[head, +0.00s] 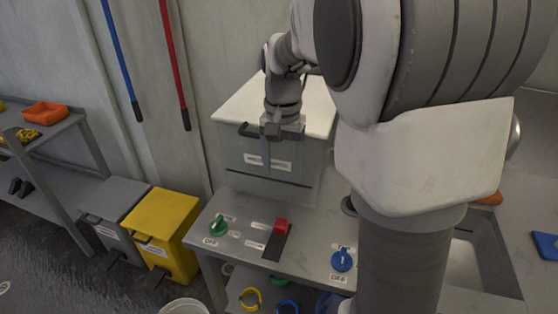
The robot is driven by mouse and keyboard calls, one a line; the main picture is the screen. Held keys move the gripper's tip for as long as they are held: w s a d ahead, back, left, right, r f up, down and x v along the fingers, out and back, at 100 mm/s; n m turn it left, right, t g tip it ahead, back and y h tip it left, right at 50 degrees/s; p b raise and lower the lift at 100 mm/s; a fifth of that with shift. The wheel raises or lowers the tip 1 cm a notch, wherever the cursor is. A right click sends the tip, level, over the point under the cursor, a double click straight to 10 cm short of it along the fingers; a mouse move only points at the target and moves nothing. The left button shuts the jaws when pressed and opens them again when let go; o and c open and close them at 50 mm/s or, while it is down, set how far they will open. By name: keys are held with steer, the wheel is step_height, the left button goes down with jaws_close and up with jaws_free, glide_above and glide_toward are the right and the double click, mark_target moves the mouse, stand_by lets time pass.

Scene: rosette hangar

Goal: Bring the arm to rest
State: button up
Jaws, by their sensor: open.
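My arm reaches from the right of the head view, over the metal counter (225,247). My gripper (279,165) points down in front of a grey box with a white lid (246,106). Its two thin fingers are apart, with nothing seen between them. The box's front label shows behind and beside the fingers. My gripper is above the counter's controls. My large arm links hide much of the right side of the counter and the wall behind.
A yellow bin (166,229) and a grey bin (113,207) stand at left. A sink (465,265) is at right. An orange tray (45,112) sits on a shelf.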

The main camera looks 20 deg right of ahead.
steer(key=s+a+r+n+t, duration=0.1)
steer(key=s+r+n+t, duration=0.1)
steer(key=s, duration=0.7)
steer(key=s+a+r+n+t, duration=0.2)
steer(key=s+r+n+t, duration=0.1)
steer(key=s, duration=0.6)
steer(key=shift+s+a+r+n+t+p, duration=0.25)
steer(key=shift+r+n+p, duration=0.2)
steer(key=shift+r+n, duration=0.5)
